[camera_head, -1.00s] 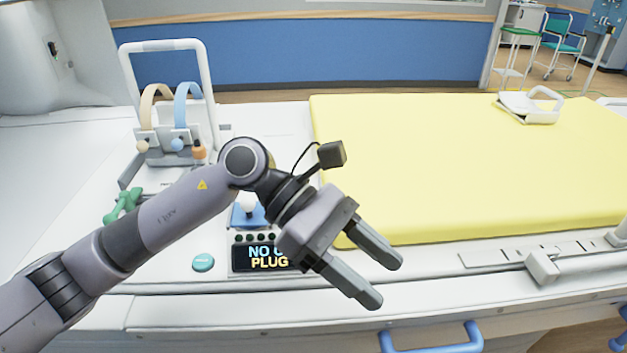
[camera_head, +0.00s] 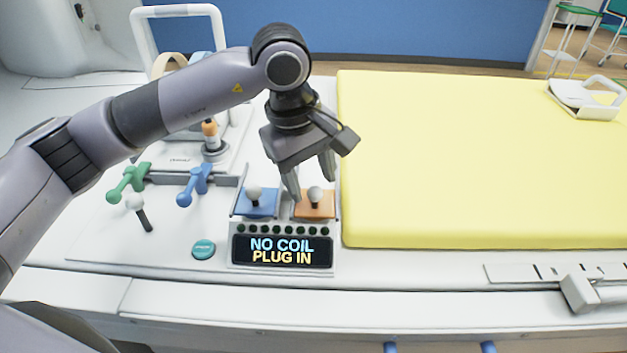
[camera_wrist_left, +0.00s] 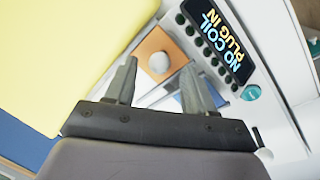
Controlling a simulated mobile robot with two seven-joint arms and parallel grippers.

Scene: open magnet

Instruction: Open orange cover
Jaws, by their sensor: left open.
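The orange cover (camera_head: 315,207) is a flat orange plate with a round white knob (camera_head: 315,194), set behind the display panel, to the right of the blue cover (camera_head: 258,203). It looks closed. My left gripper (camera_head: 311,185) points down just above and behind the orange cover, its fingers open and empty. In the left wrist view, the orange cover (camera_wrist_left: 152,50) and its knob (camera_wrist_left: 159,63) lie beyond the fingertips, roughly between the two open fingers (camera_wrist_left: 157,80). I cannot tell whether a finger touches the knob. My right gripper is not in view.
A display (camera_head: 282,250) reads "NO COIL PLUG IN". A teal button (camera_head: 203,249) is left of it. Green (camera_head: 130,182) and blue (camera_head: 193,186) levers stand further left. A yellow mattress (camera_head: 480,160) lies close on the right.

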